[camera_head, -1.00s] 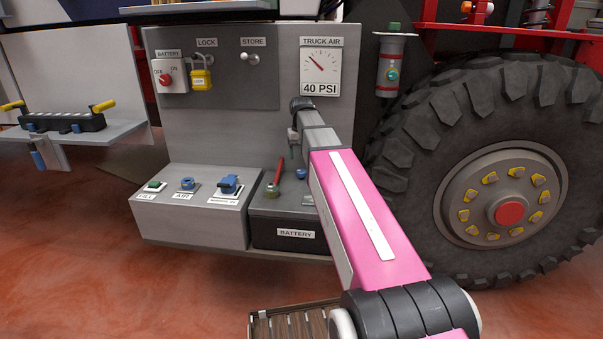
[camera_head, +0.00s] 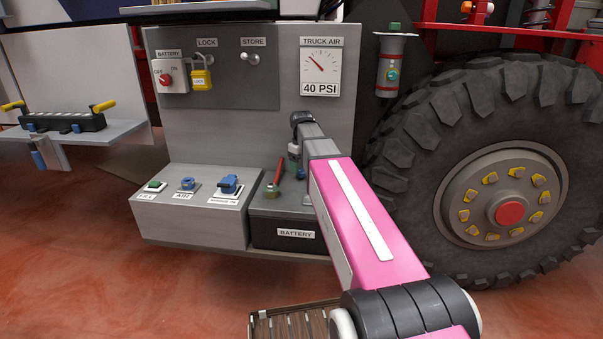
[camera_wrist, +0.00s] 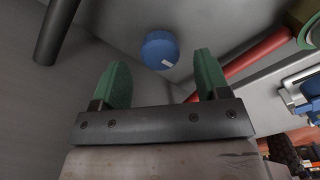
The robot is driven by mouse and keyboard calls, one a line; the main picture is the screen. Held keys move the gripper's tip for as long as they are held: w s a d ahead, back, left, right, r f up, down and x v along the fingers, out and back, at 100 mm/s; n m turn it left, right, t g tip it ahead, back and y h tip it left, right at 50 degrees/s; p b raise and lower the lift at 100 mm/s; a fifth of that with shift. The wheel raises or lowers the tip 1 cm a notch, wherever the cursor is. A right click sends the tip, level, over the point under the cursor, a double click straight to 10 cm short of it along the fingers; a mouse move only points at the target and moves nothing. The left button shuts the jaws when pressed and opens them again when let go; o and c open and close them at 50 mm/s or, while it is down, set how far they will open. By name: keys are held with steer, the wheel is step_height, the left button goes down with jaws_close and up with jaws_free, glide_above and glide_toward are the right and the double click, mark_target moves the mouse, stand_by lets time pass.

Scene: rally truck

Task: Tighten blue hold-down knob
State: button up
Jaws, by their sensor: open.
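The blue hold-down knob (camera_wrist: 160,50) is a round blue cap with a small white mark, in the upper middle of the wrist view. In the head view it (camera_head: 300,174) shows as a small blue spot on the battery box, beside my arm. My gripper (camera_wrist: 161,66) has two green fingers, spread apart and empty. The knob appears just beyond the fingertips, between them in the picture, and I see no contact. In the head view my arm hides most of the gripper.
A red bar (camera_head: 274,172) stands on the black battery box (camera_head: 285,235), close to the knob. A dark rod (camera_wrist: 57,30) shows at the upper left of the wrist view. The grey panel with the gauge (camera_head: 320,65) rises behind. The big tyre (camera_head: 430,140) is to the right.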

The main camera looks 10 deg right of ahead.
mark_target(302, 171)
steer(key=shift+f, duration=1.7)
steer(key=c, duration=0.9)
steer(key=shift+m, duration=0.9)
steer(key=shift+c, duration=0.2)
steer(key=o, duration=0.9)
steer(key=shift+o, duration=0.2)
steer(key=shift+r, duration=0.1)
step_height(302, 171, up, 11)
